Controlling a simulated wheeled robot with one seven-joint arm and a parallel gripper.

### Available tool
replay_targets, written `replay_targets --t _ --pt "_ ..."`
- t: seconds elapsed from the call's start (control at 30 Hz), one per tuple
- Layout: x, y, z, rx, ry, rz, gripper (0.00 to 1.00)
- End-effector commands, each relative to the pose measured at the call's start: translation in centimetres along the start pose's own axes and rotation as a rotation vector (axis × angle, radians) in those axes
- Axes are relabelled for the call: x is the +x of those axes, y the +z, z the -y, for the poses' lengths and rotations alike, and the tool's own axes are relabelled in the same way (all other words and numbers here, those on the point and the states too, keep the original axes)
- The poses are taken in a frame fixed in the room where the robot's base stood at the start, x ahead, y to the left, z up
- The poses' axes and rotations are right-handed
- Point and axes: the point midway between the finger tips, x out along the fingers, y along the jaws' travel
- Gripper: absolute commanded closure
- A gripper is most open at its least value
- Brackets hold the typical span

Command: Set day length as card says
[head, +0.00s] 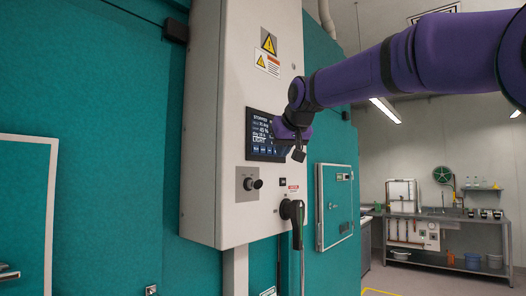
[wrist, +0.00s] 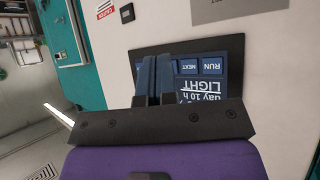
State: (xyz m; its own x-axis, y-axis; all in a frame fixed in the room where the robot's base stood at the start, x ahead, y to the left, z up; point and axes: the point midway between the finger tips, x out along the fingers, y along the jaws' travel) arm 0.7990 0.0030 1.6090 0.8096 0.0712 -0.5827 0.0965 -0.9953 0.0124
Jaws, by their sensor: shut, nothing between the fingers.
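The control screen (head: 262,138) is a dark panel on the grey control box; its top line seems to read STOPPED. In the wrist view the screen (wrist: 205,92) is upside down and shows "LIGHT" and "day 10 h", with blue buttons (wrist: 200,67) including NEXT and RUN. My gripper (head: 298,154) is shut and empty, in front of the screen's right side. In the wrist view its fingers (wrist: 155,78) cover part of the button row, and I cannot tell whether they touch it. I cannot make out a card giving a day length.
Below the screen are a knob (head: 252,184) and a black rotary handle (head: 293,212) that sticks out. The grey box (head: 226,120) stands out from teal chamber walls (head: 100,100). A bench (head: 450,220) stands far right, with open floor before it.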

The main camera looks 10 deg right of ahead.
Motion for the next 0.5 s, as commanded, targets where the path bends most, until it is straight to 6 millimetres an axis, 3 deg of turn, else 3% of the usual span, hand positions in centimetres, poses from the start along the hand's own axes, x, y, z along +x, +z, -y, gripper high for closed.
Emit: replay_targets --t 0.23,0.5 --pt "-1.24 0.87 -0.93 0.001 0.001 -0.001 1.00" --pt "-1.35 0.96 -0.99 0.001 0.001 0.000 1.00"
